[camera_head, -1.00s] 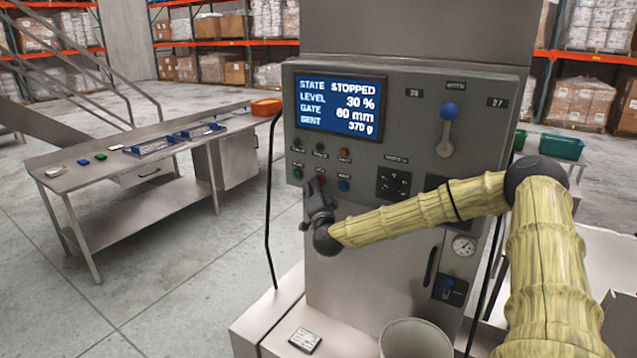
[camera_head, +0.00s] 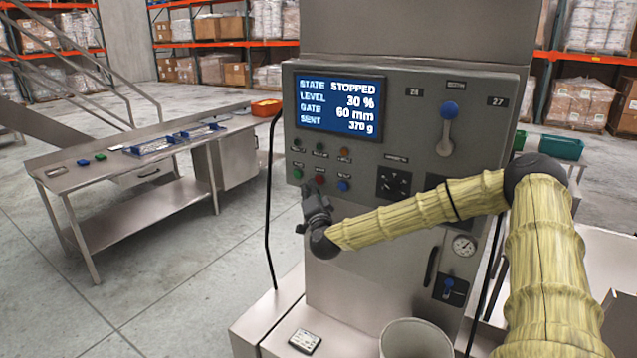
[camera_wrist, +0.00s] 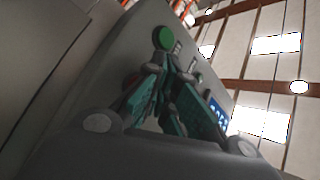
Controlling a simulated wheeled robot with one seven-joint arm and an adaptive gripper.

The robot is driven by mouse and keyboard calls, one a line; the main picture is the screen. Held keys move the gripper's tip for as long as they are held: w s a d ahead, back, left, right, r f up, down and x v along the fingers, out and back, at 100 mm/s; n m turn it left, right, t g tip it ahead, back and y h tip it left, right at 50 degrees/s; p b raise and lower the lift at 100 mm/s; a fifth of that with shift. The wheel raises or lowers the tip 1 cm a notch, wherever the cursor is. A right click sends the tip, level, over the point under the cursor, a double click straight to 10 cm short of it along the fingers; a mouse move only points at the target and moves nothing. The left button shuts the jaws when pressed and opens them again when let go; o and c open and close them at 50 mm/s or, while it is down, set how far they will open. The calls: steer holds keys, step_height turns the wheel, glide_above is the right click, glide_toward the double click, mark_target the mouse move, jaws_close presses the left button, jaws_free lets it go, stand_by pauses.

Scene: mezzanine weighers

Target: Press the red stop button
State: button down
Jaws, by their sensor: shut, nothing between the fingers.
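The red stop button (camera_head: 320,180) is the middle one in the lower row on the grey control panel, between a green button (camera_head: 297,174) and a blue button (camera_head: 343,186). My gripper (camera_head: 307,189) is shut and empty, its tips just below and left of the red button. They look apart from it, though the depth gap is hard to judge. In the wrist view my closed fingers (camera_wrist: 160,66) point at the panel near a large green button (camera_wrist: 163,38). A reddish button (camera_wrist: 131,80) is partly hidden behind the fingers. The screen (camera_head: 338,104) reads STOPPED.
A dark rotary knob (camera_head: 393,183) and a blue-tipped lever (camera_head: 449,112) are to the right. A black cable hangs along the panel's left side. A steel bench (camera_head: 130,178) stands at left, with open floor before it.

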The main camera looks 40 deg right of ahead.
stand_by(0.3)
steer(key=shift+s+a+b, duration=0.15)
steer(key=shift+s+a, duration=0.15)
steer(key=shift+a, duration=0.45)
steer(key=shift+s+a+b, duration=0.15)
steer(key=shift+s+a, duration=0.2)
steer(key=shift+a, duration=0.45)
steer(key=shift+s+a+b, duration=0.15)
steer(key=shift+s+a, duration=0.15)
steer(key=shift+a, duration=0.45)
